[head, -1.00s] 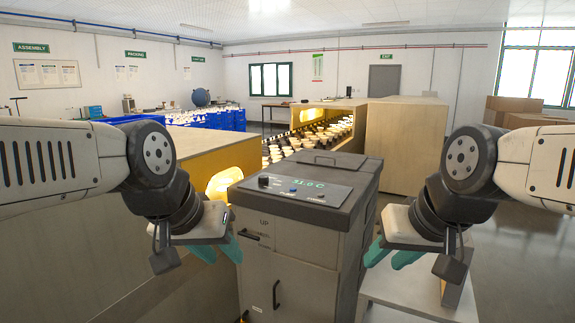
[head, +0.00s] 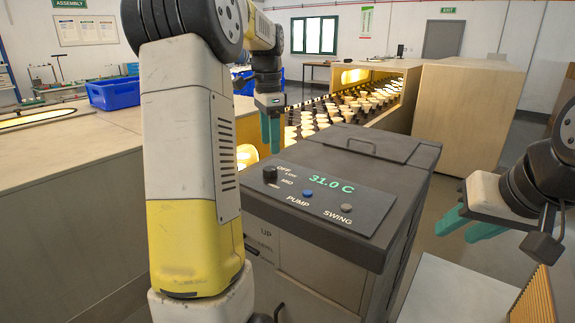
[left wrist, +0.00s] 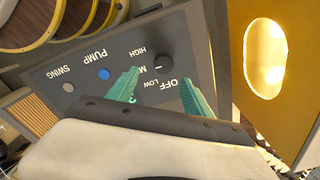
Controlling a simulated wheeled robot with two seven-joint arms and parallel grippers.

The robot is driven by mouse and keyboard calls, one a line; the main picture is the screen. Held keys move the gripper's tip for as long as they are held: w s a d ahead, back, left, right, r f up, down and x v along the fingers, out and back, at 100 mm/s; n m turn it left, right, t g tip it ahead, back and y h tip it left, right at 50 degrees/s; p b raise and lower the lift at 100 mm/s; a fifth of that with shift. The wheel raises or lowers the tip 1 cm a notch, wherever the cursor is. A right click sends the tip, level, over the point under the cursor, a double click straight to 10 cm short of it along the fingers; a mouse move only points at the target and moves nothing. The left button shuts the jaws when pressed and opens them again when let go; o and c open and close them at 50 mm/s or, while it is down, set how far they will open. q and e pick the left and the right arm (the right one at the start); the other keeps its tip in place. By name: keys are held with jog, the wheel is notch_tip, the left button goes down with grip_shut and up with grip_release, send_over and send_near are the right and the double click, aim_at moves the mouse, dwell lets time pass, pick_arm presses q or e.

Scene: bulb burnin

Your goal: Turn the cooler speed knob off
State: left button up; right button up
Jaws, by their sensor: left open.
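The cooler's speed knob (head: 270,174) is a small black dial at the left of the cooler's top panel (head: 330,200), with OFF, LOW, MED and HIGH marks. The display reads 31.0 C. In the left wrist view the knob (left wrist: 165,69) shows a pale mark that seems to face the MED label. My left gripper (head: 269,144) points down, open, above and behind the knob in the head view. Its two teal fingers (left wrist: 160,92) are apart, with the knob beyond the gap between them, not visibly touched. My right gripper (head: 468,223) is open and empty, right of the cooler.
A blue PUMP button (head: 307,193) and a grey SWING button (head: 346,208) sit right of the knob. A conveyor of bulbs (head: 340,108) runs behind the cooler. A yellow-edged housing with a lit opening (left wrist: 265,58) stands close by.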

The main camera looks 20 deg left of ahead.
aim_at(270, 169)
pick_arm(q)
jog(key=shift+w+a+f, duration=0.3)
jog(key=shift+w+f, duration=0.1)
jog(key=shift+f, duration=0.2)
notch_tip(270, 169, down, 7)
jog(key=shift+f, duration=0.1)
jog(key=shift+c, duration=0.2)
grip_shut()
